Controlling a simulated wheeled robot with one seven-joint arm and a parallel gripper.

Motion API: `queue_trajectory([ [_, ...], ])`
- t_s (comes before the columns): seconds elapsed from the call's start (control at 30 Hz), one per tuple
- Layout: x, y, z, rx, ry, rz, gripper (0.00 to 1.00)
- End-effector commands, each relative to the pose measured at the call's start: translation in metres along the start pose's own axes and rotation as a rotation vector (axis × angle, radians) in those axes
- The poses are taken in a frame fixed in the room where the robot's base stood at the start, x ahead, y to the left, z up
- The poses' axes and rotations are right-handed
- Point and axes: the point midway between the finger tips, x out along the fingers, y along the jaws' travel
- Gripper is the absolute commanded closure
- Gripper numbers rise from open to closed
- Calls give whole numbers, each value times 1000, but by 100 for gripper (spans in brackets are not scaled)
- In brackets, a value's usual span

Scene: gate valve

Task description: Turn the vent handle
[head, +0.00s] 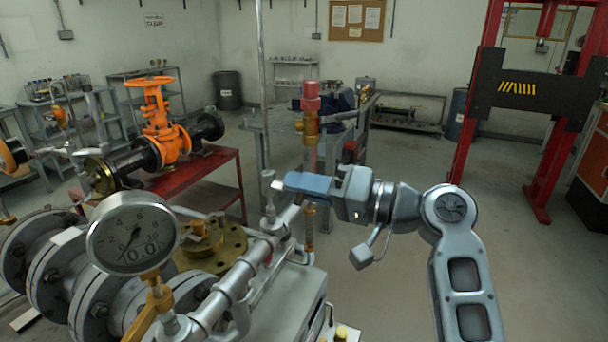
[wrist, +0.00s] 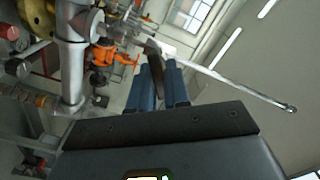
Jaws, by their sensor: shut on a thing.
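My gripper (head: 292,182) reaches in from the right in the head view, its blue fingers level beside a thin upright tube on the silver pipework. The fingers are shut on the vent handle, a small flat lever. A pale end of the vent handle (head: 277,190) shows just beyond the fingertips. In the wrist view my gripper (wrist: 166,68) has its blue fingers close together, and the dark flat handle (wrist: 153,48) shows at their tips. The fingers hide much of the handle, so its exact angle is hard to tell.
A pressure gauge (head: 133,233) stands at the front left above flanged pipes. A red-capped brass valve (head: 311,105) rises close behind my gripper. An orange gate valve (head: 162,125) sits on a red table at the back left. Open floor lies to the right.

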Motion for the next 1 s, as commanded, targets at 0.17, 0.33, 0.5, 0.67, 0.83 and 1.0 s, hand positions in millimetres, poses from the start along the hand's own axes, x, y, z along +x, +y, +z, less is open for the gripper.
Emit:
queue_trajectory([
  [0.17, -1, 0, -3, 168, 3, 3, 100],
  [0.33, -1, 2, -1, 316, 2, 2, 100],
  [0.5, -1, 4, 0, 438, 2, 2, 100],
  [0.67, -1, 5, 0, 522, 3, 2, 100],
  [0.83, -1, 5, 0, 579, 4, 2, 100],
  [1.0, -1, 6, 0, 605, 4, 2, 100],
])
